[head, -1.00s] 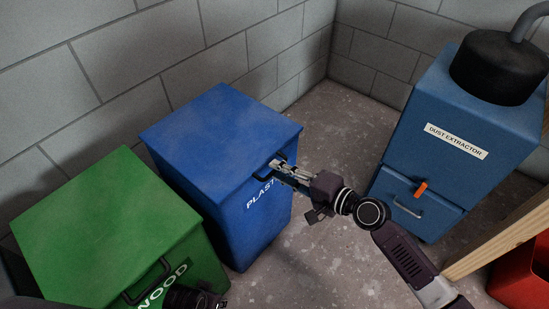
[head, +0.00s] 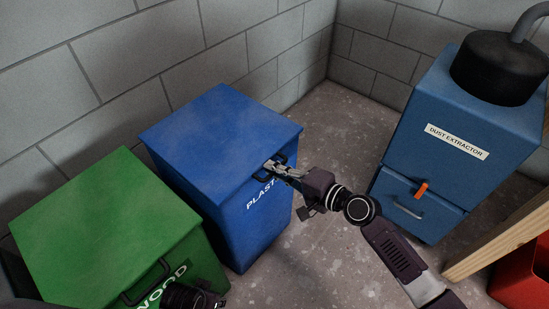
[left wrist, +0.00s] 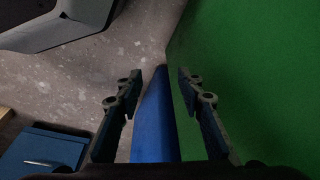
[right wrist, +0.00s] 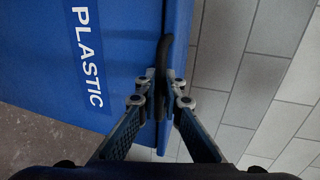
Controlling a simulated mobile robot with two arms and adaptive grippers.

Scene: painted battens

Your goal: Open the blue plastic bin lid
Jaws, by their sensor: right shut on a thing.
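The blue bin, marked PLASTIC, stands in the middle of the head view, with its flat blue lid (head: 222,140) lying closed on top. A black bar handle (head: 261,178) is on the lid's front edge; it also shows in the right wrist view (right wrist: 165,52). My right gripper (head: 271,166) is at this handle; in the right wrist view its fingers (right wrist: 163,88) are shut on the bar. My left gripper (left wrist: 160,78) is open and empty beside the green bin's side. Only a dark part of the left arm shows at the bottom of the head view.
A green bin (head: 100,225) marked WOOD stands left of the blue bin. A blue dust extractor (head: 450,165) stands at right, near a wooden frame (head: 505,236) and a red container (head: 520,280). Block walls are behind. Floor between blue bin and extractor is clear.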

